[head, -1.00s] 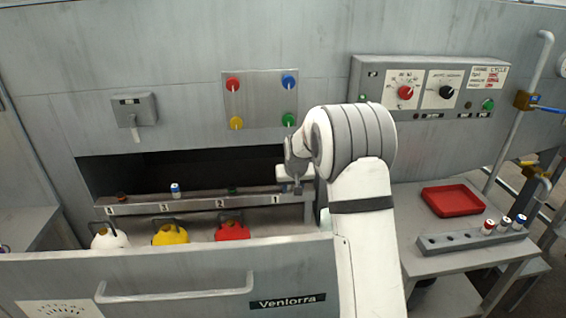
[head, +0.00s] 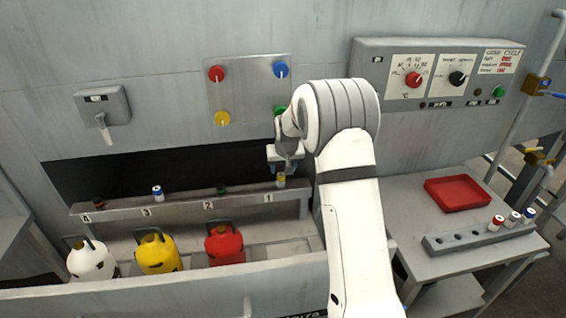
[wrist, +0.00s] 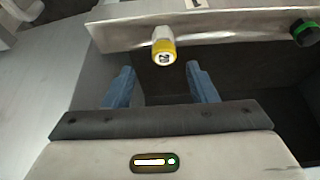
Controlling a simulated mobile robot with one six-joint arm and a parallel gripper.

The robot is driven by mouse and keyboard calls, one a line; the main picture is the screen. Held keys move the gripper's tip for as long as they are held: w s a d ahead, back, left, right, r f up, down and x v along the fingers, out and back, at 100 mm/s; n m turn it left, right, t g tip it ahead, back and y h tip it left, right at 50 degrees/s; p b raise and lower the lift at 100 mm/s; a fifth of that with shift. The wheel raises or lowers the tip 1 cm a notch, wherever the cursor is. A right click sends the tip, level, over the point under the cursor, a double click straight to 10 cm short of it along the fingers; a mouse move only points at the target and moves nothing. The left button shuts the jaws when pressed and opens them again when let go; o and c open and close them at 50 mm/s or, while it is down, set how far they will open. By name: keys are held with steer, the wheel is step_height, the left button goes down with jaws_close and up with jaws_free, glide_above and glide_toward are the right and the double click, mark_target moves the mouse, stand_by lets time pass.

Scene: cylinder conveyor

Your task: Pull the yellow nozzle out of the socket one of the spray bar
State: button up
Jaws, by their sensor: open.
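The yellow nozzle (head: 281,181) stands upright in socket one of the spray bar (head: 181,208), at the bar's right end, above the label 1. In the wrist view the yellow-and-white nozzle (wrist: 163,50) sits on the bar's edge (wrist: 230,28), ahead of and between my two blue fingers. My gripper (wrist: 163,82) is open and empty, with a gap to the nozzle. In the head view my gripper (head: 285,167) is just above the nozzle, partly hidden by my wrist.
White, yellow and red jugs stand below. A red tray (head: 457,194) and a nozzle rack (head: 478,237) are on the right table.

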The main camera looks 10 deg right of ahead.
mark_target(281, 175)
steer(key=x, duration=0.6)
steer(key=shift+a+p, duration=0.25)
steer(key=shift+p, duration=0.05)
jaws_close()
stand_by(0.5)
